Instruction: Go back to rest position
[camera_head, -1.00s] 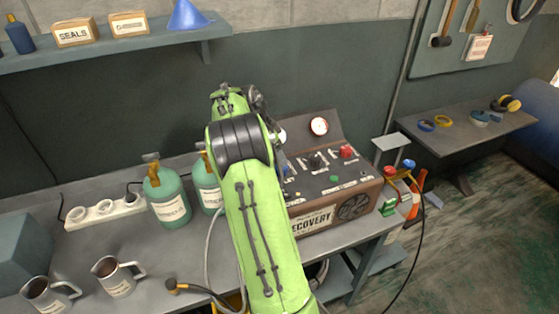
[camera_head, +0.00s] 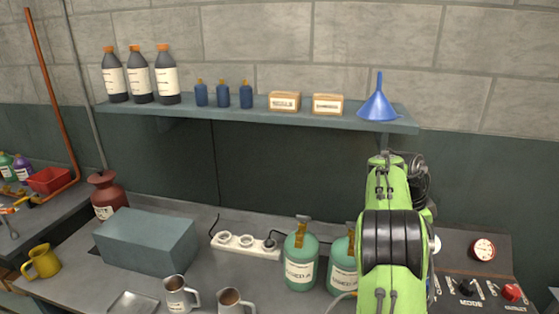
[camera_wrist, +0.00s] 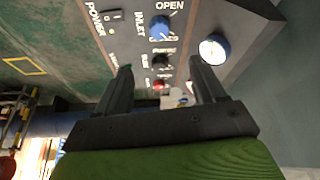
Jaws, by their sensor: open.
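My gripper shows in the wrist view (camera_wrist: 160,90) with its two dark fingers apart and nothing between them. Beyond the fingers is the recovery machine's panel (camera_wrist: 185,25), with a blue inlet knob (camera_wrist: 160,27), a red knob and a white round gauge (camera_wrist: 213,49). In the head view my green arm stands upright at the right, in front of the recovery machine (camera_head: 460,265), and hides part of it. The gripper itself is hidden behind the arm there.
Two green cylinders (camera_head: 300,262) stand left of my arm. A power strip (camera_head: 245,245), a grey box (camera_head: 147,241) and metal jugs (camera_head: 177,295) are on the bench. A shelf (camera_head: 235,113) with bottles, boxes and a blue funnel (camera_head: 378,104) hangs above.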

